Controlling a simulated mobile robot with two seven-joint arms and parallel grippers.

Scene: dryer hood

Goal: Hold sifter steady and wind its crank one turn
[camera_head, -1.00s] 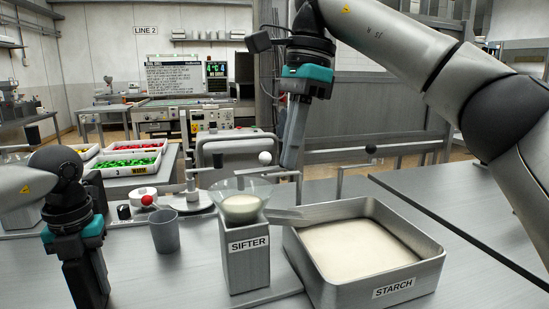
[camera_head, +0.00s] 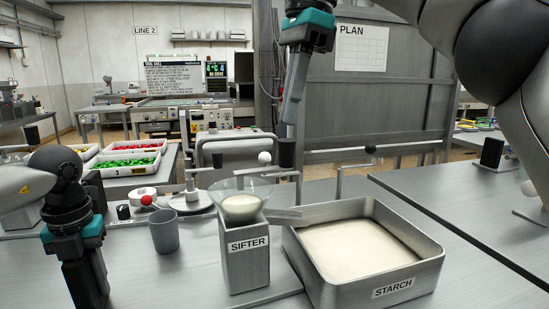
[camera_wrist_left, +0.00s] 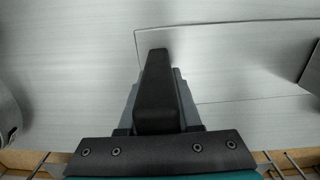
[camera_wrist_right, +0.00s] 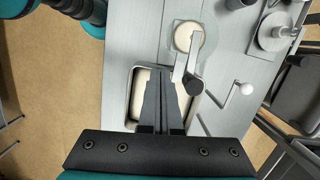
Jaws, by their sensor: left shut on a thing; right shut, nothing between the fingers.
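The grey sifter (camera_head: 246,258) stands upright on a base plate, with white powder in its clear bowl (camera_head: 241,205). Its crank knob (camera_head: 286,153) is black and stands above the bowl's right side; it also shows in the right wrist view (camera_wrist_right: 194,86). My right gripper (camera_head: 287,122) is shut and empty, above the knob and apart from it. My left gripper (camera_head: 86,290) is low at the left; its fingertips are cut off in the head view. In the left wrist view it is shut on a dark block-like piece (camera_wrist_left: 158,95) by the plate's corner; what this belongs to is unclear.
A metal tray marked STARCH (camera_head: 393,287), full of white powder, stands right of the sifter under its chute (camera_head: 284,214). A grey cup (camera_head: 164,232) stands to the left. A white-ball lever (camera_head: 265,158) and trays of candies (camera_head: 124,161) lie behind.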

